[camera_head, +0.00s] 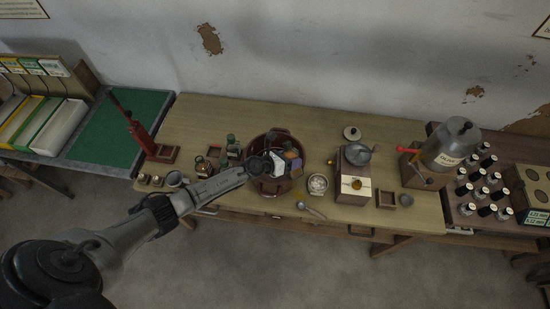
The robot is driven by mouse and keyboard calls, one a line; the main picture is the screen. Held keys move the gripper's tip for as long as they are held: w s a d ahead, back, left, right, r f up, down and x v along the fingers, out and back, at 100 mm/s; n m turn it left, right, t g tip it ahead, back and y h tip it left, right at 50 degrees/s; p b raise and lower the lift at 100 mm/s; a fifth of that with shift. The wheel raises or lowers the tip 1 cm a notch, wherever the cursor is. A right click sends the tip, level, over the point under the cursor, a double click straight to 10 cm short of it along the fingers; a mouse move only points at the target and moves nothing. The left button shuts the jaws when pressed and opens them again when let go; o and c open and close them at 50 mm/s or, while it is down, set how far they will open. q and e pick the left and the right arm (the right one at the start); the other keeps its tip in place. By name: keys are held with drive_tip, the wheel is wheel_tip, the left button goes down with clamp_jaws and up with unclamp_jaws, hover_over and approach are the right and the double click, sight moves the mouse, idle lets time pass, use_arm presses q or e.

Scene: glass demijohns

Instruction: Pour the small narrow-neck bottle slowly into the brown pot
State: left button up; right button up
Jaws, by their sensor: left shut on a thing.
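The brown pot (266,187) stands on the wooden table near its middle, a wide round vessel with an open top. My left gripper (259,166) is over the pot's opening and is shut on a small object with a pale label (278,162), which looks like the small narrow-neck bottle. The bottle lies tilted over the pot. The fingers and the dark interior hide part of it, and its mouth and any liquid are too small to make out. My right gripper is not in view.
Small bottles (232,146) stand left of the pot. A red press (140,135) stands far left.

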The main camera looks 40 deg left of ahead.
use_arm(q)
drive_tip(key=shift+a+f+n+b, duration=0.2)
drive_tip(key=shift+f+n+b, duration=0.25)
drive_tip(key=shift+b, duration=0.3)
drive_tip(key=shift+w+a+r+n+h, duration=0.15)
drive_tip(key=shift+r+n+h, duration=0.1)
drive_tip(key=shift+r+h, duration=0.15)
drive_tip(key=shift+a+n+h+b, duration=0.15)
drive_tip(key=shift+n+h+b, duration=0.15)
drive_tip(key=shift+b, duration=0.35)
drive_tip(key=shift+f+n+b, duration=0.4)
drive_tip(key=shift+f+b, duration=0.4)
drive_tip(key=shift+b, duration=0.25)
drive_tip(key=shift+f, duration=0.1)
drive_tip(key=shift+h, duration=0.3)
drive_tip(key=shift+b, duration=0.35)
drive_tip(key=shift+n, duration=0.3)
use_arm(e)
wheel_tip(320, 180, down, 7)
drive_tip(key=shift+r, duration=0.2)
use_arm(q)
drive_tip(key=shift+d+f, duration=0.1)
drive_tip(key=shift+d, duration=0.15)
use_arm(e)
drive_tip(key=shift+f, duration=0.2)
